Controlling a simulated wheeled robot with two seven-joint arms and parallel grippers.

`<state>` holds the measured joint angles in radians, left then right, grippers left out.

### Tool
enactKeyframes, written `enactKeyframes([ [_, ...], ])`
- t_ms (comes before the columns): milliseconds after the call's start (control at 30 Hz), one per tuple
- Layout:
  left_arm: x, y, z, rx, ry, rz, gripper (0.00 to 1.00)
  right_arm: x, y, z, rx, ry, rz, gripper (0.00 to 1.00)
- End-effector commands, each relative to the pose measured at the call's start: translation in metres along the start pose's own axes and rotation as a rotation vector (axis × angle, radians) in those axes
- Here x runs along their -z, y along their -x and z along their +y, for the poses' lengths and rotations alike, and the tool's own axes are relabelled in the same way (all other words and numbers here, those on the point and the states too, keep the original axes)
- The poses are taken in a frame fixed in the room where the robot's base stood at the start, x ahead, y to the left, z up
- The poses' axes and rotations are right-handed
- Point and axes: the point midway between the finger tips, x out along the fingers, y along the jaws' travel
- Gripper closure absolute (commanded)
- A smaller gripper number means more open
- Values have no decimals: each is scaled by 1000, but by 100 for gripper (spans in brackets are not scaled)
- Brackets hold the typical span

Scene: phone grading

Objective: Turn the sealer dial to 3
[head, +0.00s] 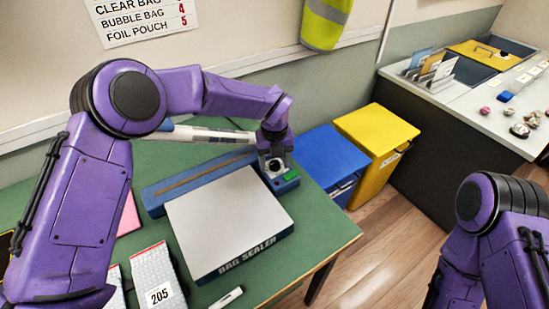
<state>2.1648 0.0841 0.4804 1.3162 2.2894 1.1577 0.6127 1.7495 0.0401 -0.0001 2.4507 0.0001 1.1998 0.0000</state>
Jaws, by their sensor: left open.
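The bag sealer (228,222) lies on the green table, with a pale flat top, a dark front lettered "BAG SEALER" and a blue sealing bar (200,181) along its back. A round dark dial (275,167) shows at the right end of the bar, beside a small green patch (291,176). My left gripper (274,158) is open and points down over the dial. It partly covers the dial, so I cannot read its setting or tell whether the fingers touch it. Of my right arm only links show at the lower right; its gripper is out of view.
A white and blue bar (205,135) extends behind the sealer. A bubble-wrapped pack labelled 205 (155,278) and a white marker-like item (227,297) lie in front. Blue (325,157) and yellow (376,133) bins stand right of the table. A wall sign (143,20) lists bag types with numbers.

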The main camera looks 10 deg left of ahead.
Motion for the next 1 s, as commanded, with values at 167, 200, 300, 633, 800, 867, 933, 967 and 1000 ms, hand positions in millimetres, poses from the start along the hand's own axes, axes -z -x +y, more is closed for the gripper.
enactKeyframes([
  [167,-3,-4,-1,-1,2,3,39,0,-1,-1,1,-1,2,48],
  [200,-3,-4,-1,-1,2,3,45,0,-1,0,1,-1,2,48],
  [300,-4,-4,-1,-1,2,4,77,0,-1,0,1,0,1,48],
  [633,-4,-3,-1,-1,2,3,94,0,-1,0,1,0,1,48],
  [800,-4,-3,-1,0,-15,3,94,0,-1,0,1,0,1,48],
  [867,-4,-3,-1,1,-30,3,94,0,-1,0,1,0,1,48],
  [933,-5,-3,-1,2,-57,3,94,0,-1,0,1,0,1,48],
  [967,-5,-3,-1,1,-72,2,94,0,-1,0,1,0,1,48],
  [1000,-5,-3,-1,2,-94,3,94,0,-1,0,1,0,1,48],
])
